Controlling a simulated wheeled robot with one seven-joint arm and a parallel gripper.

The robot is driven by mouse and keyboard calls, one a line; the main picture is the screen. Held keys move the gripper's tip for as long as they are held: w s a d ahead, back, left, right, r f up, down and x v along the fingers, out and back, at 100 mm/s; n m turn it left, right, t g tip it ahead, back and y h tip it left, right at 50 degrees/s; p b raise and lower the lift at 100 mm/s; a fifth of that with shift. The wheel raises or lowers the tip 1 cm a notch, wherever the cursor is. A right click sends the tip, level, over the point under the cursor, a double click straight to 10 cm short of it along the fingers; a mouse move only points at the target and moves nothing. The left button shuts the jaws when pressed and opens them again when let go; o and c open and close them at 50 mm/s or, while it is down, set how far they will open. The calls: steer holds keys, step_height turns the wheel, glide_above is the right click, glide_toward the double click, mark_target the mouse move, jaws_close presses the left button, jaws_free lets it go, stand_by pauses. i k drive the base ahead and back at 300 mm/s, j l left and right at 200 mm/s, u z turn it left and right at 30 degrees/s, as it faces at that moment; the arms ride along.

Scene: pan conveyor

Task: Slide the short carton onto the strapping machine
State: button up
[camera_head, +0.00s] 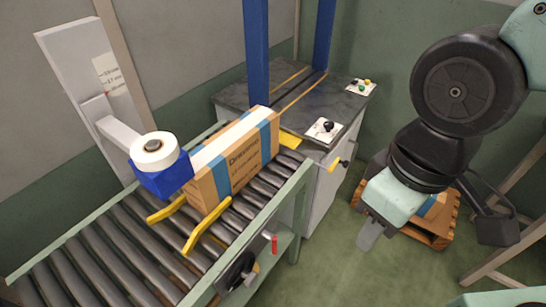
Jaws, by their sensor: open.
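A brown carton (237,160) with blue bands and a white top strip stands upright on the roller conveyor (110,240). I cannot tell whether the carton touches the machine's edge. My gripper (369,236) hangs in the air at right, over the green floor, well apart from the carton. It is open and holds nothing visible; its fingers overlap in this view.
Two yellow prongs (205,225) lie on the rollers at the carton's near side. A blue head with a white roll (154,151) hangs from a white post beside the carton. A red handle (274,243) sits on the conveyor's right side. A wooden pallet (430,237) lies behind my arm.

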mark_target(223, 165)
steer(key=k+j+u, duration=0.6)
steer(key=j, duration=0.3)
